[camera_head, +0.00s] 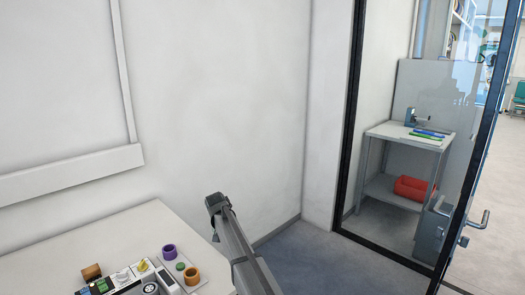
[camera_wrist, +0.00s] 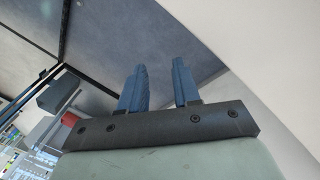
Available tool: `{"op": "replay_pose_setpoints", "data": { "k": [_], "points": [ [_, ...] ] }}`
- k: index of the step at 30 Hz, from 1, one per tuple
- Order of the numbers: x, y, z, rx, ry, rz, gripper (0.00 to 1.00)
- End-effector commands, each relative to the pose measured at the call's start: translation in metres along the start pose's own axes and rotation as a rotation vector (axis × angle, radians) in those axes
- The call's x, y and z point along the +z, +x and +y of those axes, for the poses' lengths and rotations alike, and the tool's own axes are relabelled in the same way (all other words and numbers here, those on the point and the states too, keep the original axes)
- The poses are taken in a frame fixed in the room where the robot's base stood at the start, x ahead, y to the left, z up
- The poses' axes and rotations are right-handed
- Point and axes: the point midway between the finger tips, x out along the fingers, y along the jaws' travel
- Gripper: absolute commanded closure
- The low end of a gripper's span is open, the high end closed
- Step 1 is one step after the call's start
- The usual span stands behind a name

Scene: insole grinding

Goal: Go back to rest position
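My gripper (camera_wrist: 159,66) shows in the wrist view with its two blue-grey fingers apart and nothing between them. It is open and empty. Past the fingertips the wrist view shows grey floor and a pale surface, and the fingers touch nothing that I can see. In the head view a grey part of my arm rises at the bottom middle, beside the right edge of the white table. I cannot make out the fingers in the head view.
A glass door (camera_head: 440,110) with a dark frame stands at right.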

Motion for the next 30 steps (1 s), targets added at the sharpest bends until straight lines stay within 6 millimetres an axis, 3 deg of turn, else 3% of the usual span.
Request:
{"op": "replay_pose_setpoints", "data": {
  "k": [1,6,12,21,30],
  "points": [
    [0.008,0.027,0.024,0.01,-0.004,-0.014,0.68],
    [0.033,0.109,0.084,0.021,-0.04,-0.054,0.68],
    [0.082,0.195,0.135,0.012,-0.079,-0.111,0.68],
    [0.184,0.294,0.17,-0.027,-0.106,-0.214,0.68],
    [0.304,0.36,0.176,-0.078,-0.103,-0.334,0.68]
  ]
}}
